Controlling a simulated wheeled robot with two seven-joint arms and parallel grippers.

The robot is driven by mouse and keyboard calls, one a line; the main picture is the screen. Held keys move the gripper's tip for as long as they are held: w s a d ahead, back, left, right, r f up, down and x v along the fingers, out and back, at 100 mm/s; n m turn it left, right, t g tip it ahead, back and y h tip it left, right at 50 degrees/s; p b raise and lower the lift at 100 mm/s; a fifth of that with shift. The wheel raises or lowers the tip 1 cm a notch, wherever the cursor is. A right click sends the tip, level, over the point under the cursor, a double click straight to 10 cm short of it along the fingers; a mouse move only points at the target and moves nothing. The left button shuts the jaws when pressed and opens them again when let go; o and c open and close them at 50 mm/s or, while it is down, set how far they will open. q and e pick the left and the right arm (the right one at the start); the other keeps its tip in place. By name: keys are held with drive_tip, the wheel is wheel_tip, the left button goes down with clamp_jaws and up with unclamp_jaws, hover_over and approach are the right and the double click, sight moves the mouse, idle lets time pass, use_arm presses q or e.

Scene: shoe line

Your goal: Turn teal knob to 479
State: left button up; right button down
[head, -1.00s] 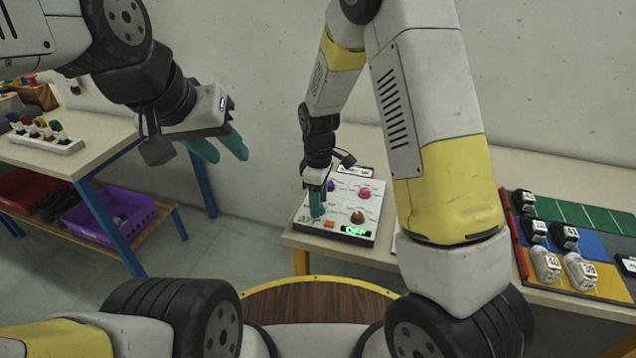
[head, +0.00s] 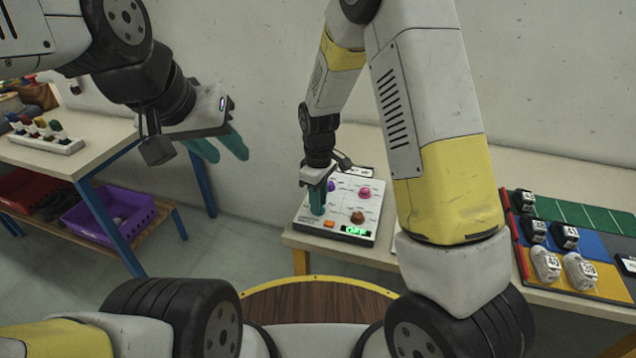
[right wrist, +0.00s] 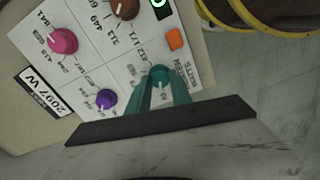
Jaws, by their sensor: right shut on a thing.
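The teal knob (right wrist: 159,75) sits on the white control panel (head: 341,210), in the section beside the orange button (right wrist: 175,39). My right gripper (right wrist: 161,88) points down at the panel, with its teal fingers shut on the teal knob. In the head view the right gripper (head: 317,205) hides the knob. The knob's exact setting is too small to read. The panel's green display (head: 356,232) reads OFF. My left gripper (head: 222,150) hangs empty in the air at the left, its two teal fingers apart.
The panel also carries a pink knob (right wrist: 62,41), a purple knob (right wrist: 106,99) and a brown knob (right wrist: 125,8). A rack of shoes (head: 570,250) lies to the right on the same table. A second table (head: 95,150) with a purple crate (head: 108,212) below stands at the left.

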drive_tip(key=m, duration=1.3)
drive_tip(key=shift+w+m, duration=0.1)
drive_tip(key=shift+m, duration=0.3)
idle(0.3)
drive_tip(key=c, duration=1.1)
unclamp_jaws()
drive_tip(key=shift+c, duration=0.2)
drive_tip(key=shift+r, duration=0.1)
wheel_tip(320, 180, up, 8)
drive_tip(key=shift+f, duration=0.2)
